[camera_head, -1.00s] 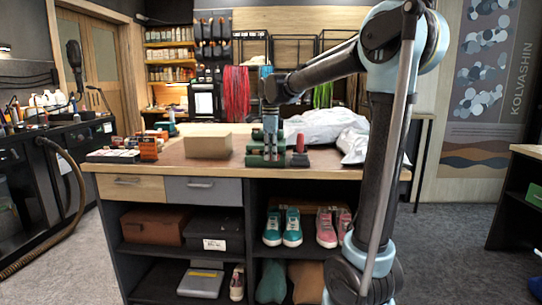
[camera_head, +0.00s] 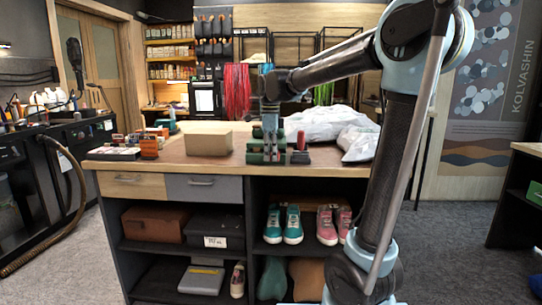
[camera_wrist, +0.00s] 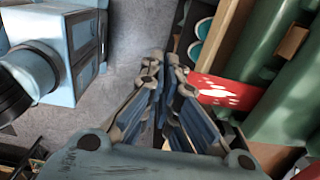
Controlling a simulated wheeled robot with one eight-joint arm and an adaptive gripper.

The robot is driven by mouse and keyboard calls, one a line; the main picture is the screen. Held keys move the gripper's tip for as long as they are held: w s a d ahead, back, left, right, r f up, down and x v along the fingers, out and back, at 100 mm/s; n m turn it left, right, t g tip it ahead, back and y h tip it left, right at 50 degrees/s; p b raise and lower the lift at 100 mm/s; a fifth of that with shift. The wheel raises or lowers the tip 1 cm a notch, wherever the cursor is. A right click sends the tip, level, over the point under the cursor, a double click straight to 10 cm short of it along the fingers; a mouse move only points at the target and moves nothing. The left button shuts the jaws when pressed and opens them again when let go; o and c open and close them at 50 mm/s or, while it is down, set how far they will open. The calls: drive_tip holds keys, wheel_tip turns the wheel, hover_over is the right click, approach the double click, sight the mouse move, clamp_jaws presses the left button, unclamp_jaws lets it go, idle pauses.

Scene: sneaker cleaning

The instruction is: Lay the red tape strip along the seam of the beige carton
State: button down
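The beige carton (camera_head: 208,139) sits closed on the workbench, left of my gripper in the head view. My gripper (camera_head: 270,153) points down at the green block-like fixture (camera_head: 255,158) right of the carton. In the wrist view my gripper's fingertips (camera_wrist: 164,66) are close together, with only a narrow dark gap between them; nothing is clearly held. A red strip-like piece with white marks (camera_wrist: 228,92) lies just right of the fingertips, against green parts (camera_wrist: 285,90). I cannot tell whether it touches a finger. The carton's seam is too small to make out.
The workbench (camera_head: 175,160) has small boxes (camera_head: 149,148) at its left. A red upright object (camera_head: 301,142) stands right of the fixture. White plastic bags (camera_head: 322,123) fill the back right. Sneakers (camera_head: 284,225) stand on the shelf below. The bench front before the carton is clear.

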drive_tip(key=shift+s, duration=1.1)
wheel_tip(320, 180, up, 8)
idle(0.9)
